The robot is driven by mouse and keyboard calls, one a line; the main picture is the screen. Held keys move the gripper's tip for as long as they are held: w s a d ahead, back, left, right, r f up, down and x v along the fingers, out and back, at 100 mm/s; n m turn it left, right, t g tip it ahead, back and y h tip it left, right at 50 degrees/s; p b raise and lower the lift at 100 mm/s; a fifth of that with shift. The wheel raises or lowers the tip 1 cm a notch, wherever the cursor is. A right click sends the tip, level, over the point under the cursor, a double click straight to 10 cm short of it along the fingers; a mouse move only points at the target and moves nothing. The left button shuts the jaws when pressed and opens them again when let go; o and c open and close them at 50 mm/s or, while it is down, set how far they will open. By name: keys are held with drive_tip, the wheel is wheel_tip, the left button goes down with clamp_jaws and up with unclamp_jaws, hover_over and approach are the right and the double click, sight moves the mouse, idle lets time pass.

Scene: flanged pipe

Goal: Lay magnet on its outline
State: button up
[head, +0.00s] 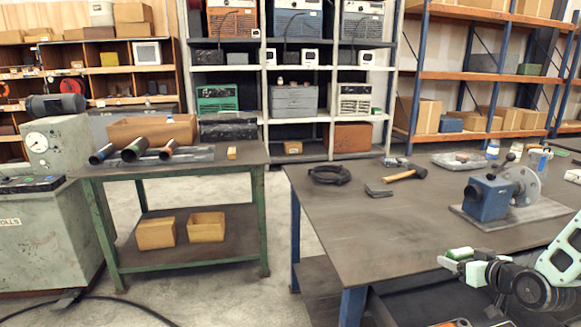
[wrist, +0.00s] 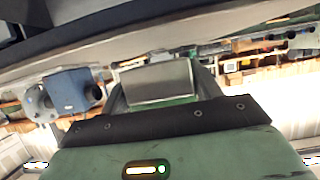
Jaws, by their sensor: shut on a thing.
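My gripper (head: 461,261) is at the lower right in the head view, beside the near edge of the right-hand workbench (head: 340,235). It is shut on a small block with a green side, which I take to be the magnet (head: 460,253). In the wrist view the magnet (wrist: 157,82) shows as a grey block between two dark fingers. I cannot make out the magnet's outline in either view.
A blue block with a round flange (head: 488,198) stands on a grey plate on the right-hand workbench. A hammer (head: 405,174), a dark angled piece (head: 378,190) and coiled cable (head: 329,175) lie farther left. The bench's front middle is clear. Pipes lie on the left table (head: 215,161).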

drive_tip(key=s+a+f+m+h, duration=0.1)
drive_tip(key=a+f, duration=0.3)
drive_tip(key=a, duration=0.3)
drive_tip(key=s+a+f+h, duration=0.1)
drive_tip(key=s+a+f, duration=0.1)
drive_tip(key=a+f, duration=0.45)
drive_tip(key=s+r, duration=0.4)
drive_tip(key=shift+s+a+r, duration=0.15)
drive_tip(key=shift+a+r, duration=0.05)
drive_tip(key=shift+a, duration=0.25)
